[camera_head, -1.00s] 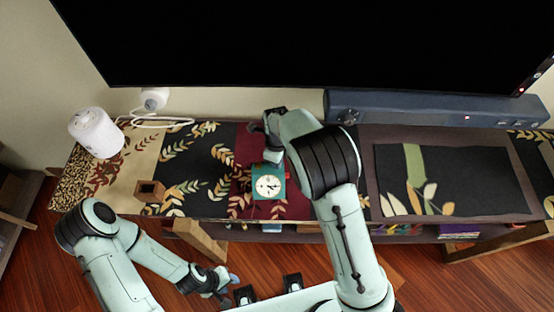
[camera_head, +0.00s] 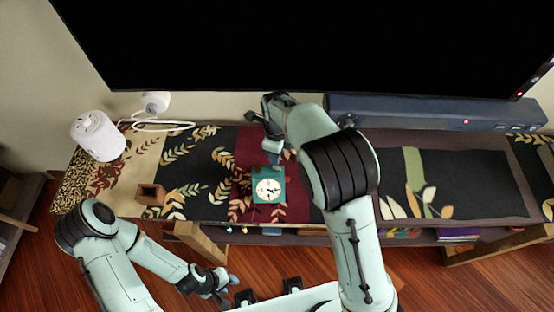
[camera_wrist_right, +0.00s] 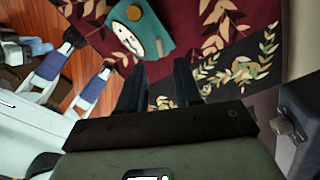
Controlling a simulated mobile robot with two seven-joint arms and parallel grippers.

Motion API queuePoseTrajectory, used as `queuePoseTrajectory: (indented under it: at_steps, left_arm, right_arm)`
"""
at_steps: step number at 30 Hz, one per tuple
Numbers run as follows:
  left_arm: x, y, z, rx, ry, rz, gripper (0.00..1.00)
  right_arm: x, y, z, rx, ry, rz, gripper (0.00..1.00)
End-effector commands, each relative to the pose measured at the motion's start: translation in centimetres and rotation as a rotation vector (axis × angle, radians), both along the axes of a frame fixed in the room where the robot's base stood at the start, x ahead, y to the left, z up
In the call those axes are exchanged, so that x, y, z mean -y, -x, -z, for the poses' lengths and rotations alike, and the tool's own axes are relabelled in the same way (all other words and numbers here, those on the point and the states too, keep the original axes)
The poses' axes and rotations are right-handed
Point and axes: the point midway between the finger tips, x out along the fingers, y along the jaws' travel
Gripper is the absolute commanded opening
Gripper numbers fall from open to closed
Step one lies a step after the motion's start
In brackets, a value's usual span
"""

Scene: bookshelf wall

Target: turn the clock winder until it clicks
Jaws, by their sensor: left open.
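A teal clock (camera_head: 257,196) with a cream dial stands on the patterned runner near the front edge of the shelf top. In the right wrist view the clock (camera_wrist_right: 157,25) is beyond the fingers, at the upper left, with a small brass-coloured knob (camera_wrist_right: 160,47) on it. My right gripper (camera_wrist_right: 158,80) is open and empty, its two dark fingers apart and clear of the clock. In the head view it is partly hidden by its own wrist, just behind the clock. My left gripper (camera_head: 232,288) is open and empty, low in front of the shelf.
A white cylinder (camera_head: 98,136) and a small white device (camera_head: 155,103) with a cable are at the left. A small brown wooden box (camera_head: 151,194) is left of the clock. A dark soundbar (camera_head: 430,112) lies behind, under a large black screen (camera_head: 300,45).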

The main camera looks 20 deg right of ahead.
Motion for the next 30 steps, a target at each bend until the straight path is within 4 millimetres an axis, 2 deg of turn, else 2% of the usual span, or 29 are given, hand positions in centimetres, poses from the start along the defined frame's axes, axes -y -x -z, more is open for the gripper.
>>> queuePoseTrajectory:
  at_steps: [1,3,10,20,21,23,24,26,30]
  left_arm:
    - [0.0,-0.2,-0.3,0.002,0.0,0.0,0.43]
    - [0.0,-0.4,-0.5,0.004,0.0,0.0,0.43]
    - [0.0,-0.7,-0.9,0.008,0.0,0.0,0.43]
    - [0.0,-0.7,-0.9,0.008,0.0,0.0,0.43]
    - [0.0,-0.7,-0.9,0.008,0.0,0.0,0.43]
    - [0.0,-0.7,-1.0,0.008,0.0,0.001,0.43]
    - [0.0,-0.7,-1.0,0.008,0.0,0.001,0.43]
    - [0.0,-0.8,-1.1,0.009,0.0,0.0,0.43]
    - [0.0,-1.1,-1.5,0.012,0.0,0.0,0.43]
  right_arm:
    - [-0.1,-0.1,-1.5,0.005,-0.003,-0.001,0.34]
    - [-0.1,-0.1,-2.9,0.004,-0.002,0.0,0.34]
    - [-0.1,-0.1,-5.6,0.001,0.0,-0.001,0.34]
    - [0.0,0.0,-6.0,0.0,0.0,0.001,0.34]
    - [0.0,0.0,-6.0,0.0,0.0,0.001,0.37]
    - [0.0,0.0,-6.0,-0.001,0.0,-0.006,0.57]
    - [0.0,0.0,-6.0,-0.004,0.0,-0.023,0.57]
    - [-0.1,0.0,-5.8,-0.011,0.0,-0.077,0.57]
    - [-0.2,-0.2,-5.3,-0.046,-0.005,-0.374,0.57]
